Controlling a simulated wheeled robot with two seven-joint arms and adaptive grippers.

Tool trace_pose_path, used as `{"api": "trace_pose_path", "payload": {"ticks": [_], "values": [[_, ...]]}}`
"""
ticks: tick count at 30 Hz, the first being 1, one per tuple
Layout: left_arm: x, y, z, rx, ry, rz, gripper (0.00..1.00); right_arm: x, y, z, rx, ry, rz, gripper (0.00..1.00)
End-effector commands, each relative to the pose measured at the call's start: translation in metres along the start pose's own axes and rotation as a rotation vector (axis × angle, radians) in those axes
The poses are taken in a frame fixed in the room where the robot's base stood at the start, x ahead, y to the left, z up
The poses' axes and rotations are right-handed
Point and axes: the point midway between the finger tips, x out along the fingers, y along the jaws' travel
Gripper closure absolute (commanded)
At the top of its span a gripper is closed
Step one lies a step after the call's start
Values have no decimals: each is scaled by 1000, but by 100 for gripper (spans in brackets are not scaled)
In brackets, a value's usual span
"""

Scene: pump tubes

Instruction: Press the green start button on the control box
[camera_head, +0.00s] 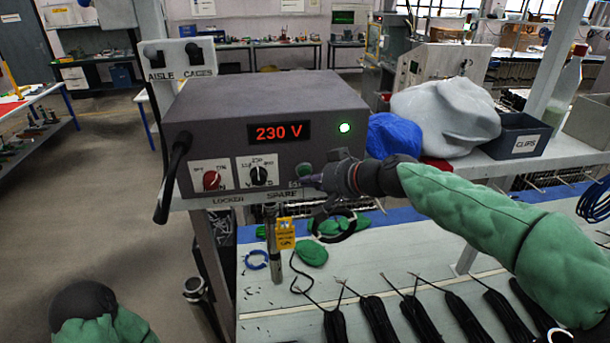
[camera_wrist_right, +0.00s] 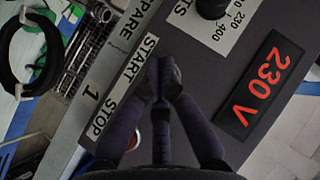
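The grey control box (camera_head: 285,92) stands on a shelf edge, with a red "230 V" display (camera_head: 278,132) and a lit lamp (camera_head: 345,127). A dark green round button (camera_head: 304,169) shows low on its front. My right gripper (camera_head: 308,181) is at the box's lower front, close by the button. In the wrist view its fingertips (camera_wrist_right: 161,72) are together and empty, over the panel beside the START label (camera_wrist_right: 139,63). The fingers hide the start button there; I cannot tell whether they touch it. My left gripper is not in view; only part of my left arm shows.
Two knobs, a red one (camera_head: 211,180) and a black one (camera_head: 259,175), sit left on the panel. A red button (camera_wrist_right: 133,140) is partly hidden behind a finger near STOP. Black cables (camera_head: 378,318) lie on the bench below. Bags and a CLIPS bin (camera_head: 517,138) stand right.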

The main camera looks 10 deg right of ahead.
Motion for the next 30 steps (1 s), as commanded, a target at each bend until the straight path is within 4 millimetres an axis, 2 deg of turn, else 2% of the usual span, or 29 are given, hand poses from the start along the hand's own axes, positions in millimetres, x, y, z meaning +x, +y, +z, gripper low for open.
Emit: {"api": "trace_pose_path", "payload": {"ticks": [11,24,30], "values": [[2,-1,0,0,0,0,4,-4,-2,3,-2,1,-1,100],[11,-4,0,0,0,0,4,-30,-12,27,-2,1,-1,100],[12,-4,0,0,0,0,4,-35,-14,33,0,1,-1,100]]}}
